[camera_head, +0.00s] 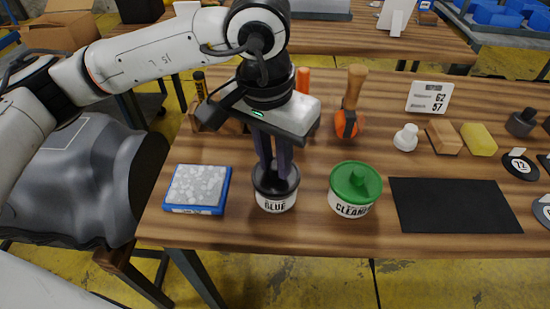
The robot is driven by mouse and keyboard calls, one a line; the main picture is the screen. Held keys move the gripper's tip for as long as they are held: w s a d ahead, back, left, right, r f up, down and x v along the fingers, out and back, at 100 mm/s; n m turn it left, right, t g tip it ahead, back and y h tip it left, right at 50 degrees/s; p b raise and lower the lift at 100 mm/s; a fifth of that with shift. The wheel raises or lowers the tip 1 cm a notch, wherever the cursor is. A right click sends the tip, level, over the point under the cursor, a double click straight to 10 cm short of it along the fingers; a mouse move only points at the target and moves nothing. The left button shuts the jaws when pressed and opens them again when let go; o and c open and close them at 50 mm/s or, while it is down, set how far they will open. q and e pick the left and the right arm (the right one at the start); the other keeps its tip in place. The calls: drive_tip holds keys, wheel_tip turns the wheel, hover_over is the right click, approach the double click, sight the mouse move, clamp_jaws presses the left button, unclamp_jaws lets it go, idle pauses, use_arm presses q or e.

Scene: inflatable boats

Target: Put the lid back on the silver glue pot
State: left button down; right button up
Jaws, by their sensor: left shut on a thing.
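The glue pot (276,203) stands near the table's front edge, pale with a dark "GLUE" label. A black lid (262,185) is at the pot's mouth. I cannot tell whether it is fully seated or slightly above the rim. My left gripper (277,174) points straight down over the pot, its dark fingers shut on the lid's top, hiding the grip. My right gripper is not in view.
A "CLEAN" pot with a green lid (355,181) stands close on the right. A blue tray of pale pieces (198,189) lies left. A black mat (453,205) lies farther right. An orange wooden-handled tool (350,105) stands behind. The wooden table (235,235) ends just in front.

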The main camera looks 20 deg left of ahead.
use_arm(q)
drive_tip(key=c, duration=1)
unclamp_jaws()
drive_tip(key=shift+c, duration=0.2)
drive_tip(key=shift+r+p, duration=1.65)
drive_tip(key=shift+r, duration=1.9)
clamp_jaws()
